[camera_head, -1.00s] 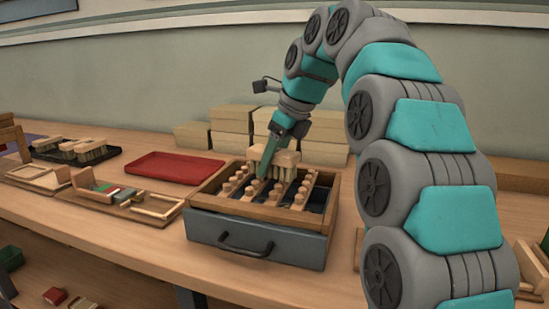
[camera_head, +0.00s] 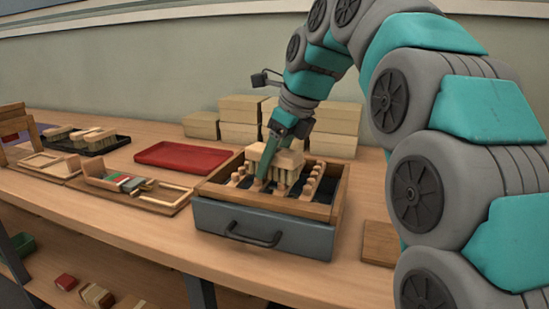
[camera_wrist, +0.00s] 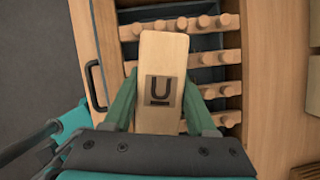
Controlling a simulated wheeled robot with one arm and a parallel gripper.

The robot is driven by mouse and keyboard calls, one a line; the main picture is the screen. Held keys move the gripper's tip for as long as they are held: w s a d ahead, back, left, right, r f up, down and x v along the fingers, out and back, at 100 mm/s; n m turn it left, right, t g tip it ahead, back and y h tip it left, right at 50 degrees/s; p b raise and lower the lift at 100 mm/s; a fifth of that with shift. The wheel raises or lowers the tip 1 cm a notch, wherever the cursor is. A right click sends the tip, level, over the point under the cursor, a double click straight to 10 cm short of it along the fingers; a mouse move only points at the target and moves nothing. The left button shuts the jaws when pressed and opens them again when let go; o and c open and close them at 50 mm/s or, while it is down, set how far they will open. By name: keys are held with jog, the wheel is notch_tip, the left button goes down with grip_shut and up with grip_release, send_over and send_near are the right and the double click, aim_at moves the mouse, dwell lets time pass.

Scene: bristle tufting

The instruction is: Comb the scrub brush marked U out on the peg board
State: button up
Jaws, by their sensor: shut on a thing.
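The scrub brush marked U (camera_wrist: 163,55) is a pale wooden block with a dark U plate on its top, seen from above in the wrist view. In the head view the brush (camera_head: 276,157) sits bristles down over the peg board. My gripper (camera_head: 266,160) is shut on the brush, with a green finger on each side of the block in the wrist view (camera_wrist: 155,100). The peg board (camera_head: 322,196) has rows of wooden pegs in a wooden frame. The bristle tufts hang among the pegs; whether they touch the pegs I cannot tell.
A blue-grey drawer front with a handle (camera_head: 290,241) is below the peg board. A red tray (camera_head: 187,158) lies to the left, behind wooden fixtures (camera_head: 136,190). Other brushes (camera_head: 93,138) lie on a black tray at the far left. Wooden blocks (camera_head: 240,116) are stacked behind.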

jog(key=shift+w+d+f, duration=0.1)
jog(key=shift+w+d, duration=0.15)
jog(key=shift+w, duration=0.35)
jog(key=shift+w+d+f, duration=0.1)
jog(key=shift+w+d, duration=0.1)
jog(key=shift+w, duration=0.45)
jog(key=shift+w+d, duration=0.25)
jog(key=shift+w, duration=0.55)
jog(key=shift+c, duration=0.6)
jog(key=w, duration=0.1)
jog(key=w+d, duration=0.1)
jog(key=w, duration=0.1)
jog(key=shift+w+d, duration=0.2)
jog(key=shift+r, duration=0.1)
